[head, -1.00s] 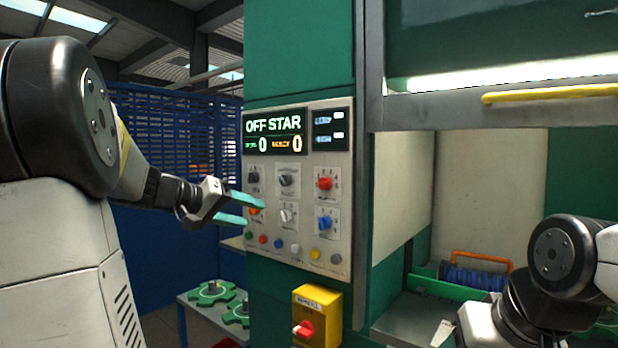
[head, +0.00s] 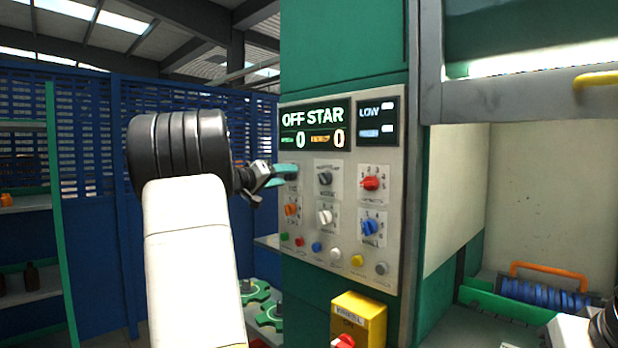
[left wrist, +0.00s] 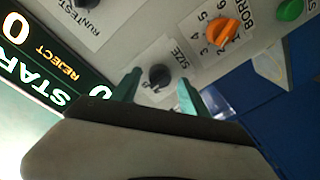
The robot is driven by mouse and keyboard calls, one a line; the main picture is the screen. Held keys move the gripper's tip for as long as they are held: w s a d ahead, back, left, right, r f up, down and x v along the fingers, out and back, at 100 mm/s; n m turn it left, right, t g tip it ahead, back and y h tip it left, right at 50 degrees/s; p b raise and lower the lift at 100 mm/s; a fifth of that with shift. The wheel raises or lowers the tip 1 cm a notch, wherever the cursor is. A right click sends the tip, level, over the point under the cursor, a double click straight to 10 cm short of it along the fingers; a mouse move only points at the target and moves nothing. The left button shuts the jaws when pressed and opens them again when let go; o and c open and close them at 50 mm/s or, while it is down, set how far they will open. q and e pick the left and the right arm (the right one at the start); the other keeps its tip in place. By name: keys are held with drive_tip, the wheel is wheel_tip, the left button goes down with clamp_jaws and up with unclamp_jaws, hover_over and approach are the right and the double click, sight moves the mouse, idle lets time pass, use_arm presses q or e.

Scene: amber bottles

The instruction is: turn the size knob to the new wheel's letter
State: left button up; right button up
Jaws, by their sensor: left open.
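The black size knob (left wrist: 160,75), labelled SIZE, is on the grey control panel (head: 388,262). In the left wrist view it lies between the two teal fingers of my left gripper (left wrist: 157,92). The fingers are open, one on each side, with visible gaps to the knob. In the head view the left gripper (head: 287,171) is at the panel's upper left and hides this knob. The letters around the knob are too blurred to read. Green star-shaped wheels (head: 268,317) lie low beside the machine, with no readable letter. My right gripper is out of view.
An orange BORE knob (left wrist: 222,33) sits close to the size knob. White (head: 324,216), red (head: 371,183) and blue (head: 370,227) knobs and a row of buttons share the panel. A yellow switch box (head: 362,315) juts out below. The display (head: 313,127) reads OFF STAR.

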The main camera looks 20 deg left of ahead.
use_arm(q)
clamp_jaws()
drive_tip(key=shift+n, duration=0.3)
drive_tip(key=n, duration=0.4)
drive_tip(key=shift+n+g, duration=0.5)
drive_tip(key=shift+n, duration=1.5)
unclamp_jaws()
